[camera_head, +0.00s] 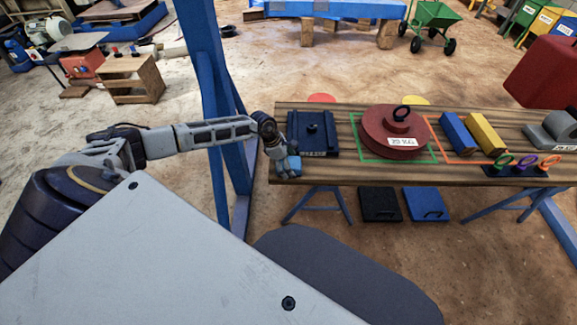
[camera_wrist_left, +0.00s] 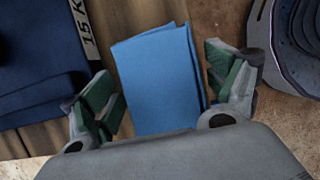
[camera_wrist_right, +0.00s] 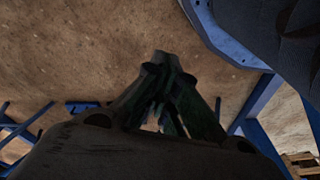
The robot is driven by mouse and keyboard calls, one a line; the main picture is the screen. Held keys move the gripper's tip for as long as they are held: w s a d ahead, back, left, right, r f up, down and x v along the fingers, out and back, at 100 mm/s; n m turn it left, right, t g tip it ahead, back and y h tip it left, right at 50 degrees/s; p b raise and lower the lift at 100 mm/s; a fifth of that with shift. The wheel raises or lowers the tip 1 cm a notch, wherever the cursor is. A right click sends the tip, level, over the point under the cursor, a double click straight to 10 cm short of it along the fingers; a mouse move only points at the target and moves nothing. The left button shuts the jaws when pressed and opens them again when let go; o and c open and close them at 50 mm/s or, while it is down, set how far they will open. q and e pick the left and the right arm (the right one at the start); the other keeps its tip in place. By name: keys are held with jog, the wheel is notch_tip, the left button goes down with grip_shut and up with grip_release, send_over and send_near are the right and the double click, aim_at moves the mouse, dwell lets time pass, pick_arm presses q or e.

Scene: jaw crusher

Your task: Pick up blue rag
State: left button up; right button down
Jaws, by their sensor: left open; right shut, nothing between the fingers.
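The blue rag (camera_wrist_left: 158,75) is a folded light-blue cloth lying on the wooden table. In the left wrist view it sits between the open green-padded fingers of my left gripper (camera_wrist_left: 170,95), with a small gap visible at the right finger. In the head view my left gripper (camera_head: 284,165) is at the table's left front corner, and a bit of the rag (camera_head: 294,163) shows beside it. My right gripper (camera_wrist_right: 172,105) is shut and empty over the brown floor in the right wrist view; it is not visible in the head view.
On the wooden table (camera_head: 345,172) stand a dark blue block (camera_head: 322,140) close to the left gripper, a red round weight (camera_head: 385,140), blue and yellow bars (camera_head: 470,135) and several colored rings. A blue post (camera_head: 203,70) rises behind my left arm.

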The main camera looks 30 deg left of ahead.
pick_arm(q)
jog(key=c, duration=1.1)
pick_arm(e)
jog(key=shift+s+f, duration=0.1)
jog(key=shift+s, duration=0.2)
